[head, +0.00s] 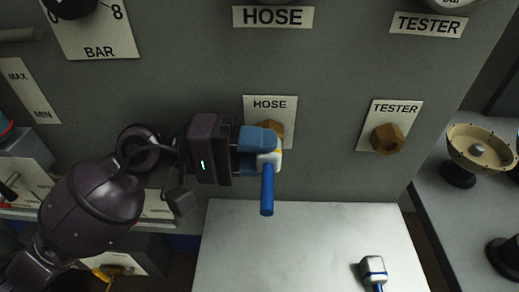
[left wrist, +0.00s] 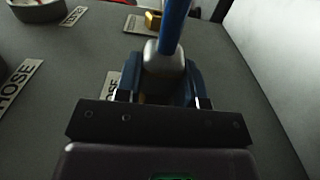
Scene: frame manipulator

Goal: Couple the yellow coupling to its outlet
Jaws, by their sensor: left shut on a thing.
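My left gripper (head: 262,150) is shut on the yellow coupling (head: 279,156), which shows mostly as a pale body with a small yellow part at its side. A short blue hose end (head: 267,190) points down from it. The brass outlet under the HOSE label (head: 269,104) is partly hidden behind my fingers, and the coupling is right in front of it; I cannot tell whether they touch. In the left wrist view the pale coupling body (left wrist: 163,60) sits between the fingers. My right gripper is not in view.
A brass TESTER outlet (head: 387,139) is free to the right on the grey panel. A white and blue coupling (head: 373,268) lies on the white table (head: 290,240) below.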

